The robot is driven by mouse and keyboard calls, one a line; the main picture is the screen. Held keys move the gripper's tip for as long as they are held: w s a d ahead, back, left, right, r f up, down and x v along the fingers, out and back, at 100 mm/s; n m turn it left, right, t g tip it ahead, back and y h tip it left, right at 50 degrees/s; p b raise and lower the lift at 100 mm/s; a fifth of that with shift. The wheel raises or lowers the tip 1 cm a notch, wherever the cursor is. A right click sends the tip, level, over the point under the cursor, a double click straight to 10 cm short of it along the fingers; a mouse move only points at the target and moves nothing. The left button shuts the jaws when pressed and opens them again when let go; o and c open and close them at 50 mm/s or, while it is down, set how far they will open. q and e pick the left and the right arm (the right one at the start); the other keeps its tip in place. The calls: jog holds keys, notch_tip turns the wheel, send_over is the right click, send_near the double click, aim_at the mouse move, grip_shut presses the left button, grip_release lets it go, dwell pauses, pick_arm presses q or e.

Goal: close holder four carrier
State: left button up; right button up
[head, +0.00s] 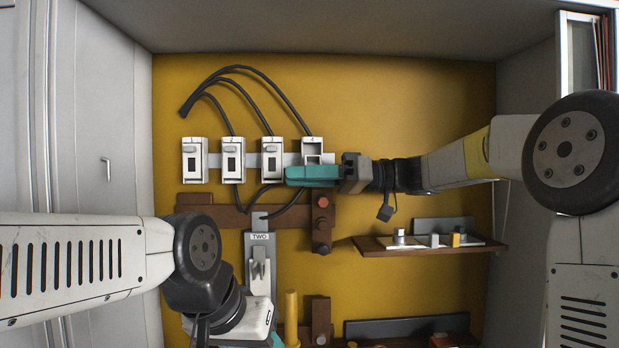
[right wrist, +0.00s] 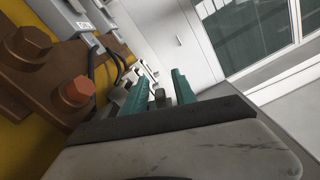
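Holder four (head: 312,148) is the rightmost of the white fuse holders on the rail. Its upper frame shows a square opening, and its lower part is hidden behind my right gripper. My right gripper (head: 312,176) has its teal fingers across the front of holder four, pointing left. In the right wrist view its two fingers (right wrist: 160,95) stand apart, with a small grey block (right wrist: 159,97) between them; I cannot tell whether they touch it. The carrier itself is not clearly visible. My left gripper (head: 240,342) shows only a teal piece at the bottom edge.
Other holders (head: 194,160) stand left of holder four, with black cables above and below. A brown bracket with bolts (head: 321,222) sits just below. A grey switch marked TWO (head: 259,262) hangs lower. A wooden shelf (head: 375,245) with small parts is at lower right.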

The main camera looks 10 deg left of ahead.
jog(key=shift+a, duration=0.15)
grip_shut()
